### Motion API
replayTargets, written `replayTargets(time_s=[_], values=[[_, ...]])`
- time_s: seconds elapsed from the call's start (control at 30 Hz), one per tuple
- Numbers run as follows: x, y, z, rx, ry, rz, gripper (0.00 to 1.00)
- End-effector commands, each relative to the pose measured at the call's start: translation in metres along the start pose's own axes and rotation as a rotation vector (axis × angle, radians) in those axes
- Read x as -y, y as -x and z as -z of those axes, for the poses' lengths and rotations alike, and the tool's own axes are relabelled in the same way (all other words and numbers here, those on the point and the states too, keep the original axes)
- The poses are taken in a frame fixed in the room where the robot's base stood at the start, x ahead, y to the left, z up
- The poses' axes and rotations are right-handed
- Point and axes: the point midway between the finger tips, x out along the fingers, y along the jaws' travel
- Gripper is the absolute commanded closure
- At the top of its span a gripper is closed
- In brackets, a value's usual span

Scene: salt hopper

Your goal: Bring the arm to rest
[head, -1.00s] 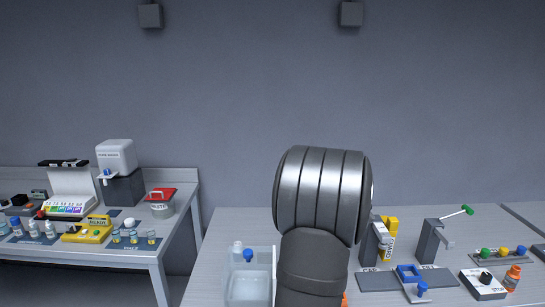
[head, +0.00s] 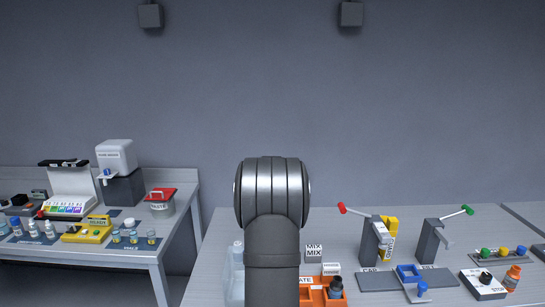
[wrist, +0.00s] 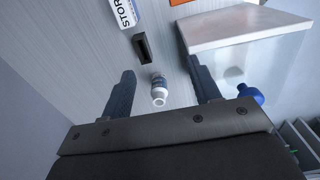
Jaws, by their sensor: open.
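My arm rises in the middle of the head view, and its grey links cover part of the right-hand table. My gripper (wrist: 163,97) is out of sight in the head view. In the wrist view its two dark fingers are spread wide apart, with nothing held between them. A small white-capped bottle (wrist: 159,90) shows beyond the gap between the fingers, apart from both as far as I can tell.
Two grey lever stands (head: 372,243) (head: 430,243) are further right. A clear container (head: 236,275) is left of my arm. The left table (head: 150,253) holds lab items.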

Motion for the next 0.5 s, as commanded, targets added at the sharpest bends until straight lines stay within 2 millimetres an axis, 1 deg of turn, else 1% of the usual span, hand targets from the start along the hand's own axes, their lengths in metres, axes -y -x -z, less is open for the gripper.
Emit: replayTargets(time_s=[0.03,0.3,0.5], values=[[-0.004,-0.001,0.012,0.000,0.004,0.000,0.44],[-0.018,-0.005,0.062,0.000,0.004,0.000,0.44],[-0.025,-0.007,0.092,0.000,0.003,0.000,0.44]])
